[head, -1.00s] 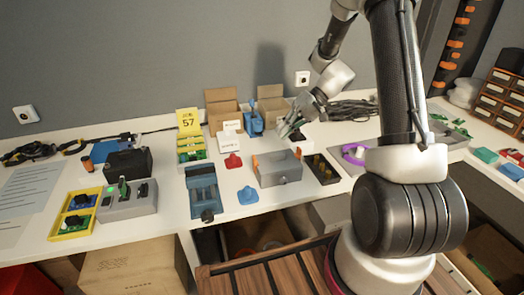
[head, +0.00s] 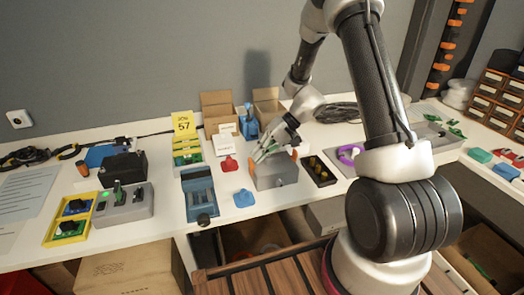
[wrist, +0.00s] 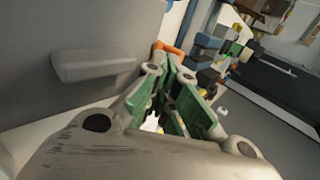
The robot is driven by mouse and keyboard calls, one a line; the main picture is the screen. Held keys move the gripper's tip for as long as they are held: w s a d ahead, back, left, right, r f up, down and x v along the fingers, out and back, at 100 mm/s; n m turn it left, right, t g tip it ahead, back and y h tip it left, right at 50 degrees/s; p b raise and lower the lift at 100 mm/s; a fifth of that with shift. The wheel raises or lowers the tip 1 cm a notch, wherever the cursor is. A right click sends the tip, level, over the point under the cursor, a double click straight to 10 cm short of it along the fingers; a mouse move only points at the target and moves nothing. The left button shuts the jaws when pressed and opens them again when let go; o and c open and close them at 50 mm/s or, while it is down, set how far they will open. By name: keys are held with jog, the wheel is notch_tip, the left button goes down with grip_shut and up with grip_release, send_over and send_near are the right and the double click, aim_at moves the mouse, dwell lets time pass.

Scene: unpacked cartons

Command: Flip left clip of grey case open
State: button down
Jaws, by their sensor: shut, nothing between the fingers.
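The grey case (head: 277,181) stands closed on the white bench in the head view, and its wall (wrist: 45,95) fills the left of the wrist view. An orange clip (wrist: 167,48) shows at my fingertips in the wrist view. The other orange clip (head: 295,154) is at the case's right end. My gripper (head: 259,157) is shut and empty, low over the case's left end. Its green-padded fingers (wrist: 173,66) are beside the clip; I cannot tell if they touch.
A blue device (head: 201,192) stands left of the case, with a red part (head: 228,164) and a blue part (head: 244,198) between. A black tray (head: 320,172) sits close on the right. Open cardboard boxes (head: 217,112) stand behind.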

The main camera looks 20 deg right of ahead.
jog(key=shift+a, duration=0.1)
jog(key=shift+a+r+h, duration=0.1)
jog(key=shift+a+h, duration=0.05)
jog(key=shift+h, duration=0.15)
jog(key=shift+a+r+h, duration=0.1)
jog(key=shift+a+h, duration=0.1)
jog(key=shift+h, duration=0.1)
jog(key=shift+a+r+h, duration=0.15)
jog(key=shift+a+h, duration=0.4)
jog(key=shift+h, duration=0.15)
jog(key=a+h, duration=0.3)
jog(key=shift+a, duration=0.15)
jog(key=shift+d+f, duration=0.45)
jog(key=shift+d, duration=0.25)
